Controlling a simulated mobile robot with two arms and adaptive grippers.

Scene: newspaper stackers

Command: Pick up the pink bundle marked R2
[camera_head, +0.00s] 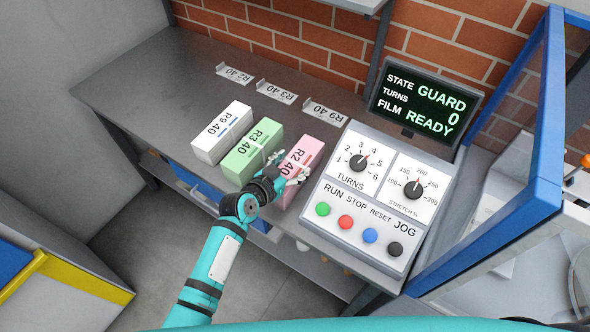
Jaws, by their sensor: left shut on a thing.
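The pink bundle (306,152) marked "R2 40" lies on the grey bench, just left of the control panel. My left gripper (285,172) is at the bundle's left and near part, with its fingers shut on it. The gripper and wrist hide some of the bundle's near left side. The bundle seems to be at bench level; I cannot tell whether it is lifted. A green bundle (250,148) marked "R3 40" is close on the left, near my gripper. A white bundle (220,131) marked "R9 40" is further left. My right gripper is out of view.
Label plates for R2 (234,74), R3 (277,92) and R9 (325,113) lie at the back of the bench (140,85). The control panel (375,195) and a screen (422,104) stand right. A blue-framed guard (545,130) is beyond. The bench's left part is clear.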

